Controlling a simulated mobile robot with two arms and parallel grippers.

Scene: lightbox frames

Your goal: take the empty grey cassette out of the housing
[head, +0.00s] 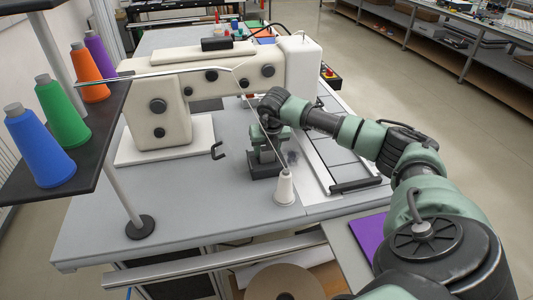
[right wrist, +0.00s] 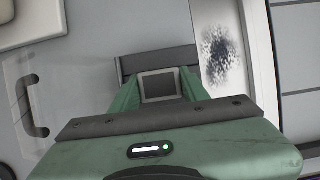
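My right gripper (head: 264,154) points down over a small dark housing (head: 264,168) on the grey sewing table. The dark housing (right wrist: 157,58) shows behind the fingertips. In the head view the cassette is hidden by the gripper. My left gripper is not in view.
A cream sewing machine (head: 210,75) stands behind and left of the gripper. A white thread cone (head: 285,188) stands close in front of the housing. Coloured spools (head: 66,124) stand on a shelf at far left.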

